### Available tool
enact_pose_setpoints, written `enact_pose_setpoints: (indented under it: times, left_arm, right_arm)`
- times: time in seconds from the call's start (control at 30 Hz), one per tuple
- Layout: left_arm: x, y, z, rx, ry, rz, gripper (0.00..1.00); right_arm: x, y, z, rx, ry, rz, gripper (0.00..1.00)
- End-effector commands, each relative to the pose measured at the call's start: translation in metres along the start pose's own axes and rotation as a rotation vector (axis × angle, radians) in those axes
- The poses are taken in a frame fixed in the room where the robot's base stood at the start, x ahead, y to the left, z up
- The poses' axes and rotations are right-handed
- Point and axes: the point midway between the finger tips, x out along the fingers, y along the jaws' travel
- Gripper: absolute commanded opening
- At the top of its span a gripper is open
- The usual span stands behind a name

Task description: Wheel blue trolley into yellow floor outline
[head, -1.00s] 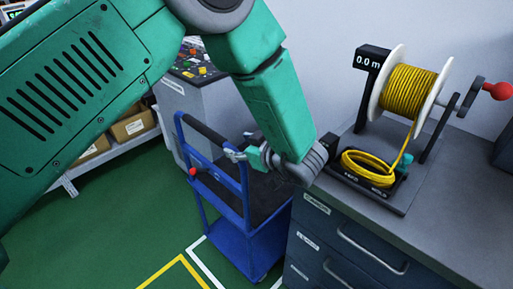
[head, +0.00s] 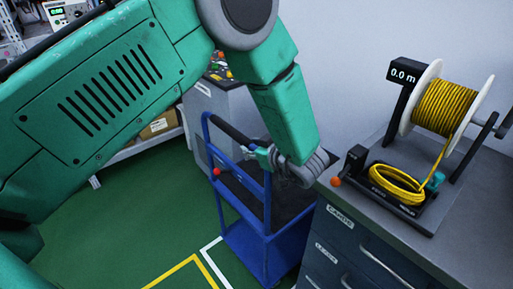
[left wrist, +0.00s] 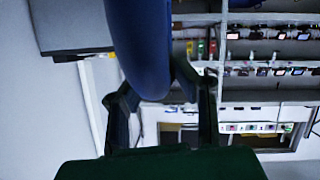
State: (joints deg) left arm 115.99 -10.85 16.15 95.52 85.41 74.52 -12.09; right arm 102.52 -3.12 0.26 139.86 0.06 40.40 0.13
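The blue trolley (head: 256,247) stands on the green floor against the left side of the grey drawer bench. It has a dark deck, blue uprights and a black handle bar (head: 228,131). My left gripper (head: 262,154) is at the right end of the handle frame. In the left wrist view a blue bar (left wrist: 143,45) lies between its two fingers, which appear closed on it. One corner of the yellow floor outline (head: 178,270) shows at the bottom, left of the trolley; the trolley is outside the part I see. My right gripper is not in view.
The drawer bench (head: 345,250) blocks the right side, with a yellow cable reel (head: 447,106) on top. A grey cabinet (head: 200,115) stands behind the trolley. A white floor line (head: 214,262) runs beside the yellow one. Green floor (head: 150,215) at left is clear.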

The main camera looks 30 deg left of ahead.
Motion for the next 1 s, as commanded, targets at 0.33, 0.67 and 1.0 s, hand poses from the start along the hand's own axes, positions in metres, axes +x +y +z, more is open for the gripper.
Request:
enact_pose_setpoints:
  times: [0.33, 0.67, 1.0]
  left_arm:
    - [0.003, -0.004, 0.001, 0.008, 0.008, -0.017, 0.50]
    - [-0.008, -0.002, 0.001, 0.006, 0.010, -0.011, 0.50]
    - [-0.071, 0.000, 0.002, 0.007, 0.009, -0.012, 0.50]
  right_arm:
    - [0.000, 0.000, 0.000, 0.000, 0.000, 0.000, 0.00]
    - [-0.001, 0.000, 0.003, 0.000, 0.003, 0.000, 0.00]
    - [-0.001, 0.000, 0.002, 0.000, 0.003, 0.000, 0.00]
